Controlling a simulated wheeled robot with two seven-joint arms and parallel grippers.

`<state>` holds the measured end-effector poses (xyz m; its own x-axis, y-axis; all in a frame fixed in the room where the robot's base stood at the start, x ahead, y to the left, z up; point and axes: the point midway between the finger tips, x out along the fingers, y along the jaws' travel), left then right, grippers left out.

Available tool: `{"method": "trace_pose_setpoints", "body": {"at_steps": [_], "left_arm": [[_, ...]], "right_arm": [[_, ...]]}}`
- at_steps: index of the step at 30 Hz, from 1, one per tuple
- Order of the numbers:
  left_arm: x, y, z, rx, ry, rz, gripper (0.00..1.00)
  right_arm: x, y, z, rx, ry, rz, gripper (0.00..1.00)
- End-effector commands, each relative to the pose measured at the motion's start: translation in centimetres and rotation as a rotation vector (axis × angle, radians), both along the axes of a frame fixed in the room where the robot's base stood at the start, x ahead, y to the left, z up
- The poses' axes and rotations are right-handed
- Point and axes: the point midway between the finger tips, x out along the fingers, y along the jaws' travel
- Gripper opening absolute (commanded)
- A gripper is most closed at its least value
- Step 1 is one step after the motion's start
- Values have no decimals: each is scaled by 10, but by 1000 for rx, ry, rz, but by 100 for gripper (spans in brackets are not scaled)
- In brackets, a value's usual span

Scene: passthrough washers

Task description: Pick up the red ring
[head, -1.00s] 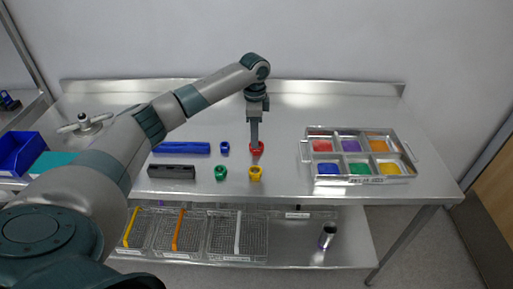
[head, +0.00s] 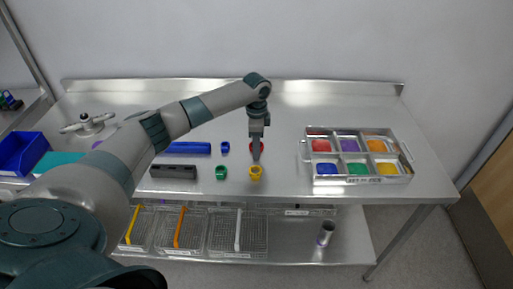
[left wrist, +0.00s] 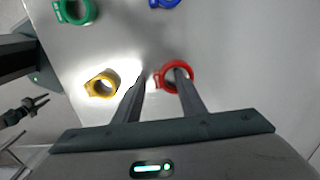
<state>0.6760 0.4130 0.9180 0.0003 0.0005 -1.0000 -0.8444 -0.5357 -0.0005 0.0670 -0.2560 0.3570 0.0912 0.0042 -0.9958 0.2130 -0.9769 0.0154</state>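The red ring (left wrist: 187,87) lies on the steel table. In the head view the red ring (head: 262,147) is mostly hidden behind my left gripper (head: 256,159). In the left wrist view the two fingers of my left gripper (left wrist: 163,72) stand apart with a narrow gap. One fingertip shows over the ring's hole and the other just outside its rim, on the side toward the yellow ring. I cannot tell whether the fingers touch the ring or how high they are. My right gripper does not show.
A yellow ring (head: 255,173) sits close in front, a green ring (head: 221,173) and a blue ring (head: 225,147) to the left. A blue bar (head: 188,148) and a dark block (head: 173,172) lie further left. A compartment tray (head: 303,170) stands right. The table behind is clear.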

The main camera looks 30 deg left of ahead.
Motion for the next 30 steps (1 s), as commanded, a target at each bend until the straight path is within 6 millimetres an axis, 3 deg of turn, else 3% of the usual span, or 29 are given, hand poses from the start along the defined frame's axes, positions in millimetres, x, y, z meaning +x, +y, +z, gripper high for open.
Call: {"method": "trace_pose_setpoints", "body": {"at_steps": [5, 9, 10, 23, 30], "left_arm": [[0, 0, 0, 0, 0, 0, 35], [0, 0, 0, 0, 0, 0, 1], [0, 0, 0, 0, 0, 0, 0], [0, 0, 4, 1, -1, 0, 0], [1, 0, 29, -1, -4, 0, 0]], "right_arm": [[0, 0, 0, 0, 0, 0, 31], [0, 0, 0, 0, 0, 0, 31], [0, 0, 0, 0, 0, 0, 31], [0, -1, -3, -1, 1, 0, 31], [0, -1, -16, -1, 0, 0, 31]]}}
